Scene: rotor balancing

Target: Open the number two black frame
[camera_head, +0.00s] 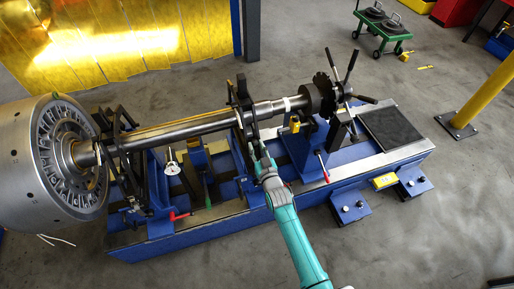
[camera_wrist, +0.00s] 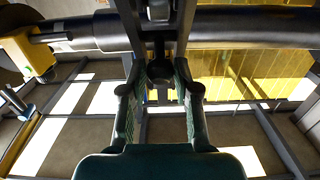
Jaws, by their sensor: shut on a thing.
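A black frame (camera_head: 244,92) stands around the long steel shaft (camera_head: 190,128) near the middle of the blue balancing machine. Another black frame (camera_head: 118,135) stands near the big rotor drum at the left. My gripper (camera_head: 262,158) is at the near lower side of the middle frame, below the shaft. In the wrist view, my gripper's two fingers (camera_wrist: 160,80) are closed in around a dark knob-like part (camera_wrist: 160,68) that hangs between two dark bars of the black frame (camera_wrist: 131,22). The fingers partly hide where they touch it.
The silver rotor drum (camera_head: 40,150) fills the left end. A spoked black hub (camera_head: 328,92) with long handles is on the right of the shaft. The blue machine base (camera_head: 170,240) lies under my arm. A yellow post (camera_head: 487,92) stands on the right. The grey floor in front is free.

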